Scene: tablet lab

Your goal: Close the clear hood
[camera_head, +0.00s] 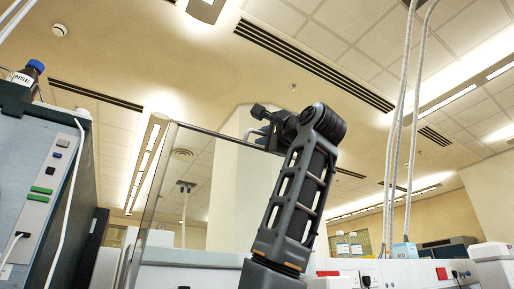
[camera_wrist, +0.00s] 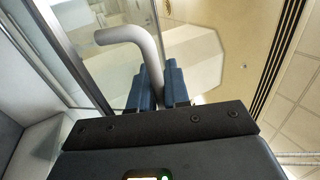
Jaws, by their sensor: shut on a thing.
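The clear hood (camera_head: 166,187) shows in the head view as a tall transparent pane with a grey frame, raised and tilted behind my arm. In the wrist view its pane (camera_wrist: 195,52) and metal edge lie past my fingers. A bent grey handle (camera_wrist: 128,35) on the hood runs down between my fingers. My gripper (camera_wrist: 156,84) has two blue fingers shut on this handle. In the head view my gripper (camera_head: 266,132) is at the pane's upper right, and its fingertips are hard to make out there. The hood's lower part is hidden behind my arm.
Pale cables (camera_head: 399,120) hang from above at the right. White bench equipment (camera_head: 345,270) with bottles lines the lower right.

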